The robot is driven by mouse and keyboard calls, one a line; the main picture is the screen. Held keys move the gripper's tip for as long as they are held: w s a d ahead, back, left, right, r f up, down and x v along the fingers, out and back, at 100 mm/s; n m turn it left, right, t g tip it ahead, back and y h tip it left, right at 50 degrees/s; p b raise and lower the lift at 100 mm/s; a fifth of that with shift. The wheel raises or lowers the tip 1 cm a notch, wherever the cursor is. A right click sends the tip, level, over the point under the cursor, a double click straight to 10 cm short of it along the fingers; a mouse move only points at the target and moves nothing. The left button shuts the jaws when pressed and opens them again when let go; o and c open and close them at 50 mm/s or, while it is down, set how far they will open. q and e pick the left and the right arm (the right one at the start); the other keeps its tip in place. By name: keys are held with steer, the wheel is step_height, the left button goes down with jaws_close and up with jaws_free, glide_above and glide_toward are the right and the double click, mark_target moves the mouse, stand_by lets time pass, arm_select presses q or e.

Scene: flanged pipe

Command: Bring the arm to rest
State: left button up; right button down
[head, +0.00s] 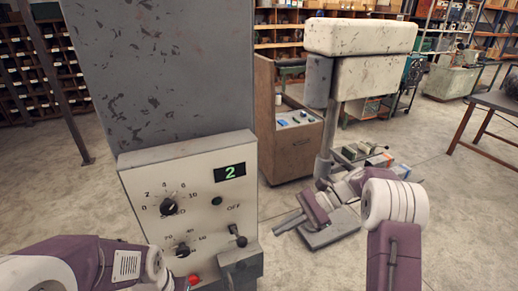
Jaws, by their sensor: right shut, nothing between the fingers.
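My right arm comes in from the lower right and bends back to the left. Its right gripper (287,222) is shut and empty, pointing left, to the right of the control box. It appears clear of the box. My left arm crosses the lower left corner, in front of the box's lower left; its fingers do not show. The control box (133,192) has a pale, scuffed front with two black dials, a lever beside the word OFF and a red button (194,279). Its green display (230,171) reads 2. No flanged pipe can be made out.
A tall grey scuffed panel (165,70) rises behind the control box. A white-headed machine on a grey post (325,140) stands behind my right arm. A brown cabinet (290,150) stands between them. A dark table (497,101) is at the right. Open floor lies right of my right arm.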

steer(key=s+a+f+n+g+h+b, duration=0.1)
steer(key=s+a+f+n+h+b, duration=0.15)
steer(key=s+b, duration=0.2)
steer(key=s+a+f+n+h+b, duration=0.2)
steer(key=s+f+b, duration=0.15)
steer(key=s, duration=0.25)
steer(key=s+d+f+n+t+h, duration=0.25)
steer(key=s+d+f+h, duration=0.35)
steer(key=f, duration=0.3)
steer(key=d+f+n, duration=0.1)
steer(key=d+n+t+h, duration=0.1)
steer(key=d+n, duration=0.1)
steer(key=w+d+f+n+t, duration=0.1)
steer(key=d+n, duration=0.1)
steer(key=shift+w+d+f, duration=0.1)
steer(key=shift+f, duration=0.25)
